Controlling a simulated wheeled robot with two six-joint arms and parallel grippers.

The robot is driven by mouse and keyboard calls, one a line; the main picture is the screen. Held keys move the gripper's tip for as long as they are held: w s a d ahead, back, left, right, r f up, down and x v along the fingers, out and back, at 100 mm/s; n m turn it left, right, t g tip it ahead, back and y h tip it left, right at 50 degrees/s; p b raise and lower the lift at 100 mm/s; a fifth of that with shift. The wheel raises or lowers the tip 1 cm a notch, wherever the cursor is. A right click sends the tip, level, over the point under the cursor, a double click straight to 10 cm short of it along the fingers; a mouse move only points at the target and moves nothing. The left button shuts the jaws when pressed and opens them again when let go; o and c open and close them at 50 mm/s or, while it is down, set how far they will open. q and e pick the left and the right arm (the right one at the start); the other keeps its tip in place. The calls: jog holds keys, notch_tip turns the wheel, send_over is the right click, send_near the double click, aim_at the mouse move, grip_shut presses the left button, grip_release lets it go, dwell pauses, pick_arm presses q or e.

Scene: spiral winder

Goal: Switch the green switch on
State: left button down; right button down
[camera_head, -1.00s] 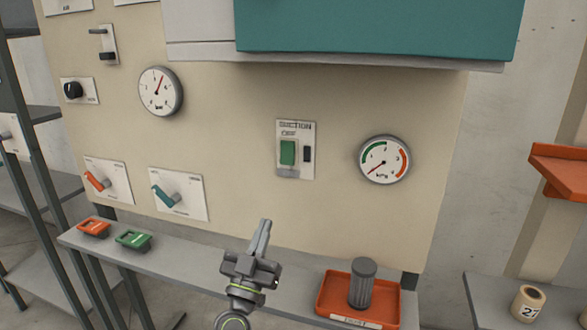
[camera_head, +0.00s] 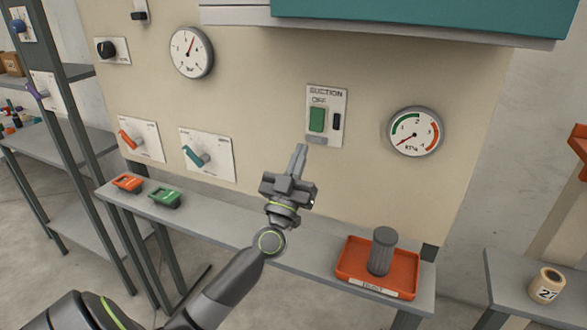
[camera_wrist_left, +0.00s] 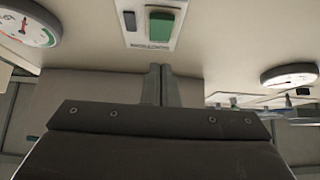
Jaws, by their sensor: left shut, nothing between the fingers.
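The green switch (camera_head: 317,120) sits on a white plate marked SUCTION (camera_head: 339,100) on the beige panel, with the word OFF above it. A small dark window (camera_head: 336,122) is beside it on the right. The switch also shows in the left wrist view (camera_wrist_left: 160,24), at the top, ahead of my fingertips. My left gripper (camera_head: 301,149) is shut and empty, its fingertips just below and left of the plate's lower edge. In the left wrist view its fingers (camera_wrist_left: 158,70) point toward the panel and appear apart from the switch. My right gripper is not in view.
A gauge (camera_head: 415,131) is right of the switch, and a teal housing (camera_head: 420,20) overhangs above.

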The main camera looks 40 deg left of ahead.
aim_at(315, 127)
pick_arm(q)
jog(key=w, duration=0.3)
jog(key=w+a+r+b, duration=0.1)
jog(key=w, duration=0.1)
jog(key=shift+a+r, duration=0.1)
jog(key=shift+w+a, duration=0.1)
jog(key=shift+w, duration=0.4)
jog(key=f+b, duration=0.1)
jog(key=b, duration=0.2)
jog(key=shift+w+a+t+b, duration=0.1)
jog(key=shift+w+t+b, duration=0.25)
jog(key=shift+t, duration=0.05)
jog(key=shift+r+p, duration=0.35)
jog(key=shift+p, duration=0.15)
jog(key=shift+y, duration=0.3)
